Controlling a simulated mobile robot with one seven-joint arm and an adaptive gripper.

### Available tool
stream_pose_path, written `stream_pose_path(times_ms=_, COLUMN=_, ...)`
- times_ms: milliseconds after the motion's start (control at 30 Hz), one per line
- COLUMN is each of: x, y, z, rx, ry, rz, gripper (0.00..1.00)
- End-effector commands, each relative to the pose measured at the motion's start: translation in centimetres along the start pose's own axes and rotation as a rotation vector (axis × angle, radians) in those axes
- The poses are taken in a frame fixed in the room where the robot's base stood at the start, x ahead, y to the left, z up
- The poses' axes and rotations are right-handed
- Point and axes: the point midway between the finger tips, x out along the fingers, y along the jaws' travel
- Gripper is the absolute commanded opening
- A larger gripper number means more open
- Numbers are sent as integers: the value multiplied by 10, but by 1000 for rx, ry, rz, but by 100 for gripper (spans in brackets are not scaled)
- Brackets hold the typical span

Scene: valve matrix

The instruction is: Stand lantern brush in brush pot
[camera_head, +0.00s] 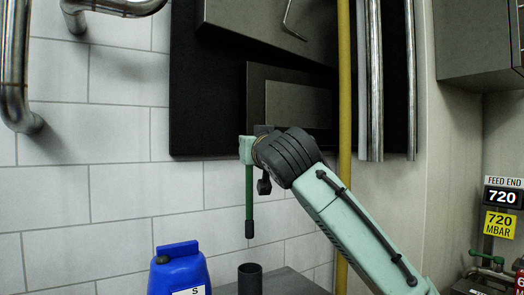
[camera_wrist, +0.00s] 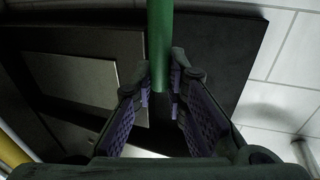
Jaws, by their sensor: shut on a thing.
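The lantern brush (camera_head: 249,195) is a thin green rod with a dark lower end, hanging upright in the head view. My gripper (camera_head: 247,150) is shut on its upper part. In the wrist view the green rod (camera_wrist: 160,40) stands between the fingertips (camera_wrist: 161,82) with their purple pads. The brush pot (camera_head: 250,281) is a dark, open-topped cylinder at the bottom of the head view. The brush's dark end is above the pot, apart from it and nearly in line with its mouth in this view. The pot's lower part is cut off by the frame.
A blue jug (camera_head: 180,272) stands left of the pot. A grey surface (camera_head: 300,283) lies right of the pot. A yellow pipe (camera_head: 345,190) runs upright behind my arm. A dark panel (camera_head: 215,100) is on the tiled wall behind.

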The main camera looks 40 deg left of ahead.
Motion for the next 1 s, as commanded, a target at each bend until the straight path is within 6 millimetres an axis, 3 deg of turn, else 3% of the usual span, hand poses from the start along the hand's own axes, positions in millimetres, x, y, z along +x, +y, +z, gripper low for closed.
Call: stream_pose_path(times_ms=1000, x=-5, y=0, z=79, rx=-1, ry=0, rz=-1, gripper=0)
